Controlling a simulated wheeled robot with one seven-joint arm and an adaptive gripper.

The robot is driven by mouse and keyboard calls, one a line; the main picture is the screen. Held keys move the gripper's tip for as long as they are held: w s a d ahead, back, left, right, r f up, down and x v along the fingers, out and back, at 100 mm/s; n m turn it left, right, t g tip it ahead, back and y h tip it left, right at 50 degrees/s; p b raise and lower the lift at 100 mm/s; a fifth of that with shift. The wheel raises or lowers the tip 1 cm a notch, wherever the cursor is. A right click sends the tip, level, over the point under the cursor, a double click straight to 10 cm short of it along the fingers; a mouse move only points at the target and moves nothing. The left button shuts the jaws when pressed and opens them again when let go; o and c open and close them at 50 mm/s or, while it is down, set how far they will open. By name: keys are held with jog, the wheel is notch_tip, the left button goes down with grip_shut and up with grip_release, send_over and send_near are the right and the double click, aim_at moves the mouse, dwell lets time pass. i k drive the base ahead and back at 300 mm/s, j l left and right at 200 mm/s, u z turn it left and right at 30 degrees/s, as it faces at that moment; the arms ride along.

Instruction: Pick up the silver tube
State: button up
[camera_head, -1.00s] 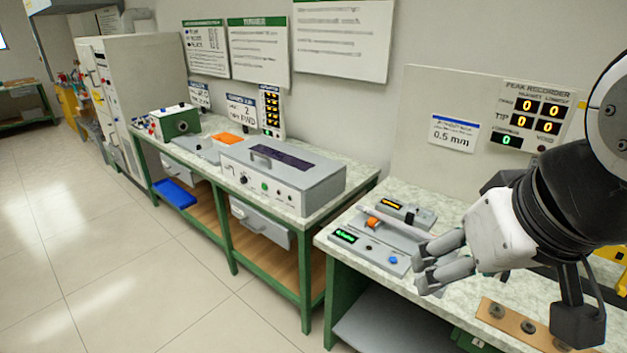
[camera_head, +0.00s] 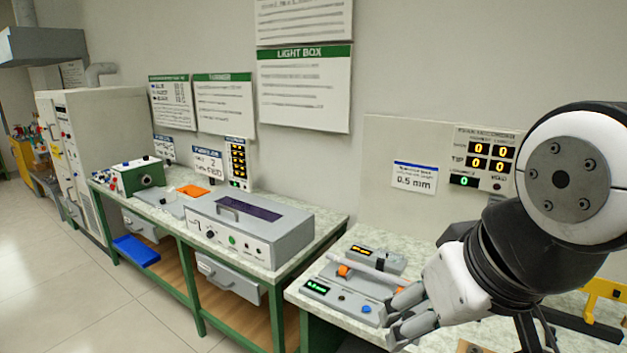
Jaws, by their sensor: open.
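A pale grey rod, which looks like the silver tube (camera_head: 374,268), lies across a small grey bench instrument (camera_head: 345,290) on the right-hand bench. An orange part (camera_head: 343,271) sits by its left end. Its right end runs toward my gripper and I cannot tell where it stops. My gripper (camera_head: 391,320) is open, with its grey fingers pointing left at the instrument's right edge. No object shows between the fingers. I cannot tell whether the fingers touch the rod or the instrument.
A green-framed bench on the left carries a large grey box (camera_head: 250,232) and a green unit (camera_head: 138,177). A blue tray (camera_head: 136,251) sits below. A back panel (camera_head: 385,150) with displays stands behind the right-hand bench. A yellow part (camera_head: 603,290) is at far right.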

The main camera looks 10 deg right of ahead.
aim_at(375, 273)
jog(key=i+j+z, duration=0.2)
jog(key=i+j, duration=0.15)
jog(key=i, duration=0.2)
jog(key=i+j+z, duration=0.15)
jog(key=i+j, duration=0.3)
jog(key=i, duration=0.1)
